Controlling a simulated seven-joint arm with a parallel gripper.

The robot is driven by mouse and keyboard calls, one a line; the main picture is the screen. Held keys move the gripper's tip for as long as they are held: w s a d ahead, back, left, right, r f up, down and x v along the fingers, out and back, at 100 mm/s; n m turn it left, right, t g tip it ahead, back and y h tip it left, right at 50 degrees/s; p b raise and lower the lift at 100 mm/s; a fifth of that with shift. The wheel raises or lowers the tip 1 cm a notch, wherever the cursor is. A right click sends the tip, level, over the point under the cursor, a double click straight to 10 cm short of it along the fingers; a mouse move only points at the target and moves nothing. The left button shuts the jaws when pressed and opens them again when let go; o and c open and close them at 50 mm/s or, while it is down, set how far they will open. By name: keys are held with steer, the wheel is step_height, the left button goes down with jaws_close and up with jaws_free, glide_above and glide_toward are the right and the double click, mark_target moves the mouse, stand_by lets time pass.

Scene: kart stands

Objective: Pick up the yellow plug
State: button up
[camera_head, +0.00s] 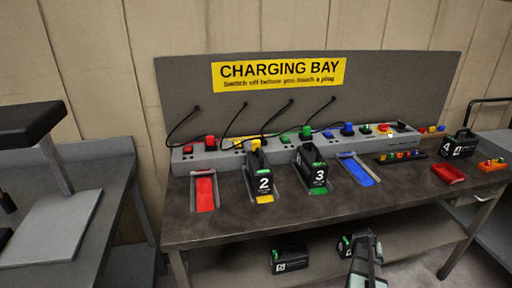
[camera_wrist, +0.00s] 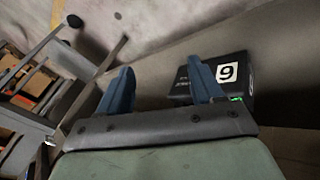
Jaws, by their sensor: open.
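The yellow plug (camera_head: 256,145) sits at the top of the black battery marked 2 (camera_head: 264,182), which stands in the yellow bay of the charging bench. A dark cable rises behind it. In the head view my gripper (camera_head: 364,242) is low in front of the bench, well below and to the right of the plug. In the wrist view my gripper (camera_wrist: 162,86) has its two blue fingers spread apart with nothing between them. The plug is not in the wrist view.
A green plug (camera_head: 306,132) is by battery 3 (camera_head: 316,172); red (camera_head: 210,142) and blue (camera_head: 347,129) plugs stand along the strip. A battery marked 9 (camera_wrist: 216,76) is close beside my right finger. The bench's front edge (camera_head: 330,215) lies above my gripper.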

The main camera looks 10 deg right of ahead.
steer(key=s+d+r+m+h, duration=0.1)
steer(key=s+d+r+h, duration=0.2)
steer(key=d+r, duration=0.95)
steer(key=s+d+r+m+h, duration=0.25)
steer(key=d+r, duration=0.75)
steer(key=d, duration=0.6)
step_height(320, 180, up, 8)
steer(key=d+f, duration=0.1)
steer(key=d, duration=0.2)
steer(key=w+a+r+n+t+y, duration=0.1)
steer(key=w+a+r, duration=0.3)
steer(key=w+a, duration=0.4)
steer(key=w+a+r+n+t+y, duration=0.15)
steer(key=w+a+r, duration=0.25)
steer(key=w+a, duration=0.4)
steer(key=n+t+y, duration=0.3)
steer(key=n+y, duration=0.3)
steer(key=y, duration=0.3)
glide_toward(256, 141)
steer(key=x, duration=0.5)
steer(key=shift+s+a+f, duration=0.15)
steer(key=shift+s, duration=0.1)
steer(key=shift+w+x, duration=0.2)
steer(key=shift+x, duration=2.45)
